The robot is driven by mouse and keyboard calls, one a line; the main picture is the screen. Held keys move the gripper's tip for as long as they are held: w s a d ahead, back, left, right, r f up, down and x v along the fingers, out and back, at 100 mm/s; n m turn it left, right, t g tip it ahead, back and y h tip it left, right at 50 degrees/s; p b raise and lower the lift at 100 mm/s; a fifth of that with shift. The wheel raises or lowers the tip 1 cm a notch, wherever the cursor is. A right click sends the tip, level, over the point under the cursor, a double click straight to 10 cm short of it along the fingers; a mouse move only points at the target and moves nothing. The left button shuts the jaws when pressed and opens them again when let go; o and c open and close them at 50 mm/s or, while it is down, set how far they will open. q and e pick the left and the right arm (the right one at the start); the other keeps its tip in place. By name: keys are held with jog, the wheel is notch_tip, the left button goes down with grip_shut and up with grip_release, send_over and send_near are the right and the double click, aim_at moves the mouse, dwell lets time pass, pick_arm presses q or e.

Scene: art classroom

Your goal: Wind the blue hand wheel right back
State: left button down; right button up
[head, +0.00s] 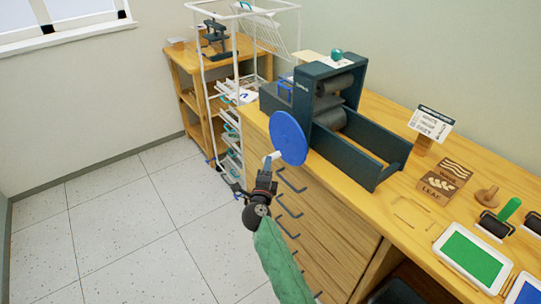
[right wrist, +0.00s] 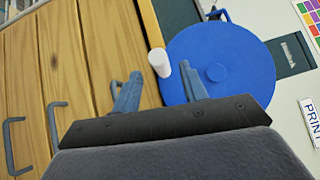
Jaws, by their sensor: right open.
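The blue hand wheel (head: 288,138) is on the near side of the dark teal press (head: 330,100), which stands on the wooden counter. Its white handle (head: 274,156) sticks out near the lower left rim. My right gripper (head: 268,172) is open just below the handle. In the right wrist view, the blue wheel (right wrist: 222,62) fills the upper right. The white handle (right wrist: 160,62) shows between and just beyond the open fingers of my right gripper (right wrist: 160,84); I cannot tell whether they touch it. My left gripper is not in view.
Wooden drawers (head: 318,205) with dark pull handles lie right beside my right arm. Stamps and a green ink pad (head: 470,257) sit on the counter at right. A white wire rack (head: 228,125) stands behind. The tiled floor (head: 120,230) at left is clear.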

aim_at(279, 143)
jog(key=w+d, duration=0.1)
jog(key=w, duration=0.5)
jog(key=shift+w+r, duration=0.25)
jog(key=shift+w, duration=0.05)
grip_shut()
